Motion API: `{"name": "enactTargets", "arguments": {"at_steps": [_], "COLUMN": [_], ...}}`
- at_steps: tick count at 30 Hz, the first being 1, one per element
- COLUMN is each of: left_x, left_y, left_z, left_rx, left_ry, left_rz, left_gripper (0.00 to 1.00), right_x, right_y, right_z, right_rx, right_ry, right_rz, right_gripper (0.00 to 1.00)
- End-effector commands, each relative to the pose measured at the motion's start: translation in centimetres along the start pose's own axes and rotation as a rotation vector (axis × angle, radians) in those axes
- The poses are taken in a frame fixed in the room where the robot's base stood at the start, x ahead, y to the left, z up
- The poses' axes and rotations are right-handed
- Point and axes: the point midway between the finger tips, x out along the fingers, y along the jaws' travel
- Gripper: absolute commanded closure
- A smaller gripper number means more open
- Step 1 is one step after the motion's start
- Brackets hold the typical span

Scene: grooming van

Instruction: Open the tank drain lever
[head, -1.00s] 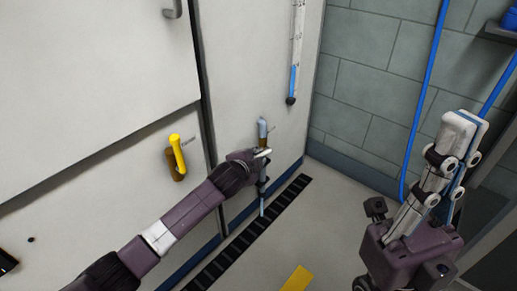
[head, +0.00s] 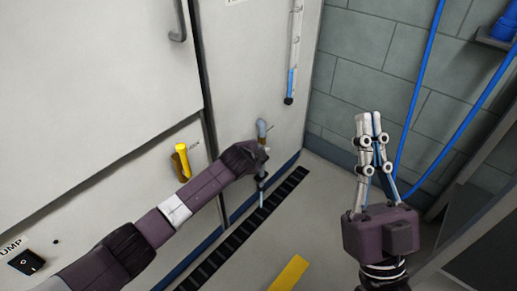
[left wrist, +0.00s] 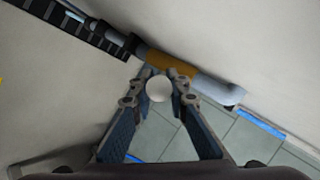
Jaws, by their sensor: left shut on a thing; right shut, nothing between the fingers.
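A drain valve with a grey pipe elbow (head: 262,128) stands out low on the white panel, near the back corner. In the left wrist view it shows a brass-coloured body (left wrist: 168,62) and a grey pipe (left wrist: 218,91). A pale round knob (left wrist: 160,89), apparently the lever's end, sits between my left fingertips. My left gripper (head: 262,157) is shut on this knob; its own wrist partly hides the valve in the head view. My right gripper (head: 367,117) is shut and empty, pointing up, away from the valve at the right.
A separate yellow lever (head: 180,163) is on the panel left of the valve. A gauge tube with blue in it (head: 292,80) hangs above. A dark floor grate (head: 243,231) runs along the panel. Blue hoses (head: 421,85) hang at right. A pump switch (head: 27,262) is at lower left.

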Motion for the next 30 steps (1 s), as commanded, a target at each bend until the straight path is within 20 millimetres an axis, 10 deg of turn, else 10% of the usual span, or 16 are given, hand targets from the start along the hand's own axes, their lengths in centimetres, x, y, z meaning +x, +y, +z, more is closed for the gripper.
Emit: {"name": "enactTargets", "arguments": {"at_steps": [15, 30], "left_x": [-0.2, -0.1], "left_y": [-0.5, -0.6], "left_z": [-0.3, -0.4], "left_rx": [0.03, 0.046], "left_ry": [-0.056, -0.082], "left_rz": [0.078, 0.115], "left_gripper": [1.0, 1.0], "right_x": [-4.4, -9.8], "right_y": [1.8, 2.6], "right_z": [12.9, 17.1], "right_rx": [-0.027, -0.034], "right_ry": [-0.659, -0.96], "right_rz": [0.031, 0.05], "right_gripper": [1.0, 1.0]}}
